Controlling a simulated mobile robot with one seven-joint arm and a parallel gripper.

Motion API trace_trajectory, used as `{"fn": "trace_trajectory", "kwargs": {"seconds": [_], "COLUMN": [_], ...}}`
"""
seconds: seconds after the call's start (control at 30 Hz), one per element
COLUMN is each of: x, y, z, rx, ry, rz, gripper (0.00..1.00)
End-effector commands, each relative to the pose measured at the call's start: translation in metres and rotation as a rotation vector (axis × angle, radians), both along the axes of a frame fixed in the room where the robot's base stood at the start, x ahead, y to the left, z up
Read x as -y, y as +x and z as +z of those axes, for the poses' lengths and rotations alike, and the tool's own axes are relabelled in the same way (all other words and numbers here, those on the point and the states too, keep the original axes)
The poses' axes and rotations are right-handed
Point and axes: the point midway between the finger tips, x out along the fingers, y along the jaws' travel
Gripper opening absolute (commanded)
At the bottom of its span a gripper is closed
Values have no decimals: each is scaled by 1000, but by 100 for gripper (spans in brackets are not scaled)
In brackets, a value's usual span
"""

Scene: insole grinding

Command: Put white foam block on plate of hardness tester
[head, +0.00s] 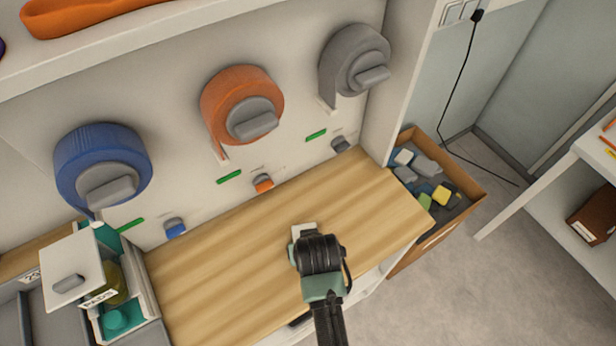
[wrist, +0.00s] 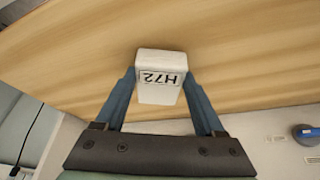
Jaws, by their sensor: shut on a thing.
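My gripper (head: 298,243) is over the wooden worktop, toward its front. It is shut on the white foam block (head: 305,229), of which only a small part shows past the gripper in the head view. In the wrist view the block (wrist: 160,93) stands between the two blue fingers of my gripper (wrist: 160,80), and its label reads H72 upside down. I cannot tell whether the block touches the worktop. I see no hardness tester or plate that I can make out in either view.
The wooden worktop (head: 220,260) is otherwise clear. A wooden bin (head: 465,180) of coloured blocks stands at right. A box with a white lid (head: 75,262) stands at left.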

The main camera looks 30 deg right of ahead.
Motion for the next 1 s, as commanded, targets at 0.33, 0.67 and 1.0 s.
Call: {"fn": "trace_trajectory", "kwargs": {"seconds": [0.33,0.67,1.0], "x": [0,0,-3], "y": [0,0,-8], "z": [-4,-3,23], "rx": [-1,-1,2], "ry": [0,0,-1], "rz": [0,0,0], "gripper": [73,100,100]}}
